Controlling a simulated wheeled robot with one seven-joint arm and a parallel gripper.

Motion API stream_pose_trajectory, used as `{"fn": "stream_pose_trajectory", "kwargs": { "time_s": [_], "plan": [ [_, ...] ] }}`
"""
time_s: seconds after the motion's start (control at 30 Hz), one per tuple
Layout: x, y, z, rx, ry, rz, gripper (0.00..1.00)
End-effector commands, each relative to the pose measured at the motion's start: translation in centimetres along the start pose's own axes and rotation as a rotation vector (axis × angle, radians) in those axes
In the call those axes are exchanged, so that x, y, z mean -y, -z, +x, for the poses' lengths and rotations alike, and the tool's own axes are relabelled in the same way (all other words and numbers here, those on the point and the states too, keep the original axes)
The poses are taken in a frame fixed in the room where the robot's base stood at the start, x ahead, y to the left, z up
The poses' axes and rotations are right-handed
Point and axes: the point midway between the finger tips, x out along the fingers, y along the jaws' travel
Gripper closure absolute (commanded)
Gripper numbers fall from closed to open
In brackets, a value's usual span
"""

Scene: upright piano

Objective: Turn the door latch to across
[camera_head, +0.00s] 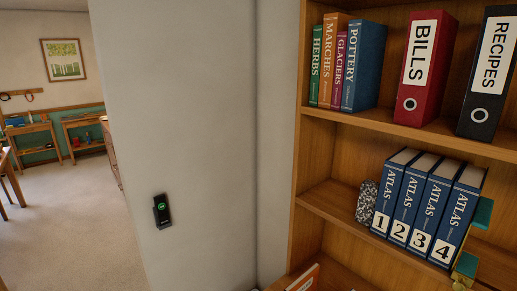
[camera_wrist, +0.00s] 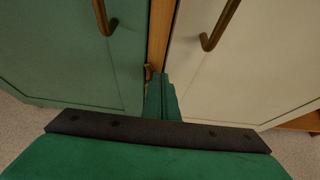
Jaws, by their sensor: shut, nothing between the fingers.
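In the wrist view, a small brass-coloured piece that looks like the door latch (camera_wrist: 149,72) sits at the lower part of a narrow wooden strip, between a green door (camera_wrist: 70,60) and a cream door (camera_wrist: 240,75). Most of it is hidden, and I cannot tell which way it is turned. My gripper (camera_wrist: 163,78) is shut, with its green fingers together and nothing between them. The fingertips are just right of the latch, close to it; I cannot tell whether they touch. The head view does not show the latch or the doors.
Bronze bar handles stick out from the green door (camera_wrist: 105,18) and the cream door (camera_wrist: 220,25), on either side of the strip. Carpet shows below. In the head view, a wooden bookcase (camera_head: 350,125) with books and binders stands right of a white wall (camera_head: 190,100).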

Motion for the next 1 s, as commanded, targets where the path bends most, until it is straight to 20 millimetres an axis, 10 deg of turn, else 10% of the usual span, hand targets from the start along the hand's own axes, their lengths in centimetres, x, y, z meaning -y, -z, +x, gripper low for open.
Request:
{"fn": "stream_pose_trajectory", "kwargs": {
  "time_s": [1.0],
  "plan": [
    [-1.8, -0.1, 0.0, -0.002, 0.0, 0.002, 1.0]
  ]
}}
